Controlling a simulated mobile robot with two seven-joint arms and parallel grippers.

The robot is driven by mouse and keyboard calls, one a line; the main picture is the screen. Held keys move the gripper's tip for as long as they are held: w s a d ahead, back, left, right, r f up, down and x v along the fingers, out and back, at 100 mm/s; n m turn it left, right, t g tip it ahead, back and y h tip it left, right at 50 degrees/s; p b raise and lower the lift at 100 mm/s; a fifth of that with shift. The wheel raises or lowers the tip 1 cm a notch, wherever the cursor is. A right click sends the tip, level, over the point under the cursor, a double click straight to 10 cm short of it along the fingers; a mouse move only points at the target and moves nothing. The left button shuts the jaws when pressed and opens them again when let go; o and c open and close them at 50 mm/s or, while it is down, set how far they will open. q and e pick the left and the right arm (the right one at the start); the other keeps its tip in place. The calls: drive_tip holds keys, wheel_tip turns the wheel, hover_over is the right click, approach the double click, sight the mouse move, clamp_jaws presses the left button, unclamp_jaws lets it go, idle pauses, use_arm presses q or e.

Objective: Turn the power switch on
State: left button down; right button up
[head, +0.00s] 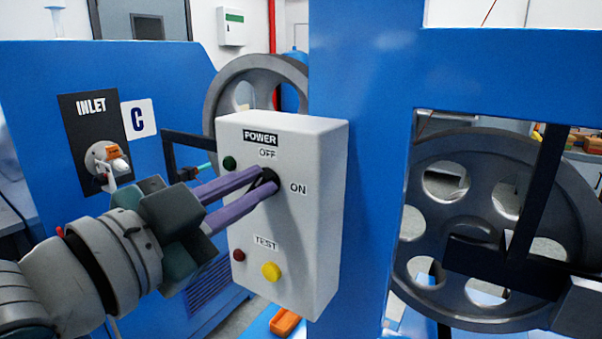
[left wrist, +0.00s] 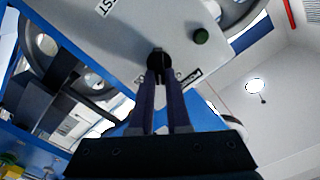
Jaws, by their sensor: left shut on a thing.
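The power switch (head: 266,179) is a small black knob on a light grey control box (head: 310,235), between an OFF label above and an ON label to its right. My left gripper (head: 262,184) has two purple fingers that reach in from the left and are shut on the knob. In the left wrist view the knob (left wrist: 159,62) sits between the fingertips (left wrist: 160,75). The fingers cover much of it, so I cannot tell which way it points. My right gripper is not in view.
The box also carries a green light (head: 229,163), a red light (head: 239,254) and a yellow button (head: 271,271) near TEST. A blue post (head: 365,60) stands right behind it. Large grey pulleys (head: 480,190) are behind. A blue cabinet (head: 70,75) with an INLET panel (head: 83,128) is left.

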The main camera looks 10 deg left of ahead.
use_arm(q)
drive_tip(key=m, duration=0.6)
drive_tip(key=f+m, duration=0.1)
drive_tip(key=m, duration=0.3)
drive_tip(key=shift+d+p, duration=0.2)
drive_tip(key=shift+p, duration=0.15)
drive_tip(key=shift+m, duration=0.3)
drive_tip(key=c, duration=0.9)
unclamp_jaws()
